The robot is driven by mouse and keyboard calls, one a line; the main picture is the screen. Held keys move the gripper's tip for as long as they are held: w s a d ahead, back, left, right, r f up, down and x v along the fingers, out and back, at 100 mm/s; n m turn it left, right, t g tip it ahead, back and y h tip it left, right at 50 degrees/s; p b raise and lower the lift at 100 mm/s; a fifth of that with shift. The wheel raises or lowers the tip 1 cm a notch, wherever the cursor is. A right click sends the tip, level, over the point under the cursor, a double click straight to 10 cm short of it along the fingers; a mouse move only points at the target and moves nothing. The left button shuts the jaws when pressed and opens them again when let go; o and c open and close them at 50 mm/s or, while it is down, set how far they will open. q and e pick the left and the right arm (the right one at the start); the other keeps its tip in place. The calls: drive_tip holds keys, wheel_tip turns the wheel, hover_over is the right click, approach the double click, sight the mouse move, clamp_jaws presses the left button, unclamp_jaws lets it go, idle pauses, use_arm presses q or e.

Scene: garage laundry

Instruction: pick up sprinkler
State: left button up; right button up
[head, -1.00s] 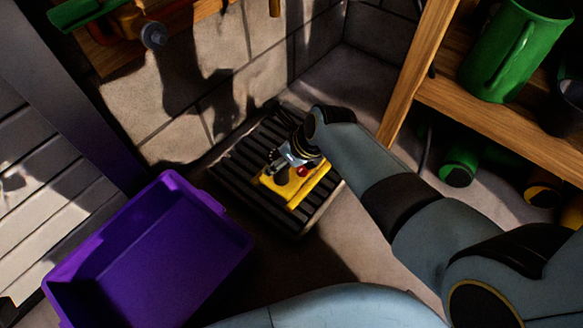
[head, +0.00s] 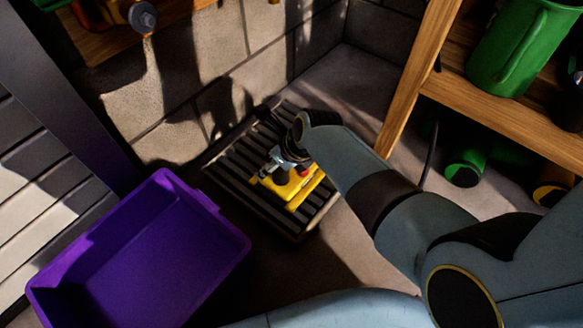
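The sprinkler (head: 298,191) has a yellow frame base and lies on a dark slatted mat (head: 232,165) in the corner by the block wall. My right arm reaches in from the right. Its gripper (head: 278,165) is at the sprinkler's upper side, pointing down at it and overlapping it in the picture. The fingers are small and dark, so I cannot tell whether they are open or shut, or touch the sprinkler. The wrist and forearm hide part of the sprinkler and mat. My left gripper is not in view.
An empty-looking purple bin (head: 225,232) stands left of the mat. A wooden shelf (head: 500,118) with a green watering can (head: 515,50) is at the right, with green and yellow-black cylinders beneath. A wooden ledge with tools is at the top left. Bare floor lies between bin and arm.

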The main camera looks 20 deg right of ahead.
drive_tip(key=shift+c, duration=0.3)
clamp_jaws()
drive_tip(key=shift+w, duration=0.1)
drive_tip(key=shift+r, duration=0.1)
